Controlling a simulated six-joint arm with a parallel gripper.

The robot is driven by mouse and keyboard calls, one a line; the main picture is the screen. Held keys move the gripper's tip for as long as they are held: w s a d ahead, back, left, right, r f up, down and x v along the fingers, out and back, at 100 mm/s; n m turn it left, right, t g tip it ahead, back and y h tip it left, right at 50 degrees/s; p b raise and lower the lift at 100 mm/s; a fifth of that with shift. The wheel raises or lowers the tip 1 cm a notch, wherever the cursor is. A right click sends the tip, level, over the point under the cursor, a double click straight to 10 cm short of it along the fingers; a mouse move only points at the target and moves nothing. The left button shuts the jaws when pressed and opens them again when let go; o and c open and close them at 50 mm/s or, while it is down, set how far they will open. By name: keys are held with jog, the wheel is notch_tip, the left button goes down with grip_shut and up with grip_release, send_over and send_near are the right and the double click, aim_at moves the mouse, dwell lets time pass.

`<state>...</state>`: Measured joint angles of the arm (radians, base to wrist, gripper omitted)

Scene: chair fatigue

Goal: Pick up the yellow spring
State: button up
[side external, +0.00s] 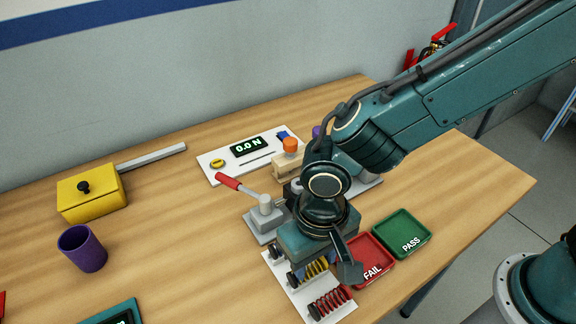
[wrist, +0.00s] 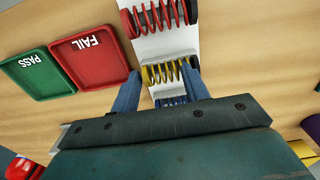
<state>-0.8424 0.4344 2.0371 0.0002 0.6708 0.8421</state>
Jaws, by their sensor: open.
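The yellow spring (wrist: 166,72) lies on a white holder board (side external: 331,311), between a red spring (side external: 329,303) and a blue spring (wrist: 172,101). In the wrist view my gripper (wrist: 158,77) is open, with one blue finger near each end of the yellow spring. In the side view my gripper (side external: 318,268) is above the board, and the yellow spring (side external: 316,267) shows partly behind it. I cannot tell whether the fingers touch the spring. The blue spring is mostly hidden by my gripper.
A red FAIL tray (side external: 358,254) and a green PASS tray (side external: 404,231) stand right of the board. A clamp with a red handle (side external: 228,182) stands behind. A force display (side external: 248,146), yellow box (side external: 91,197) and purple cup (side external: 82,249) lie further off.

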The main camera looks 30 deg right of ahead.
aim_at(315, 263)
dwell(0.3)
jog(key=c, duration=0.7)
jog(key=shift+r, duration=0.1)
jog(key=shift+c, duration=0.2)
notch_tip(315, 263, up, 20)
jog(key=shift+w, duration=0.1)
dwell(0.7)
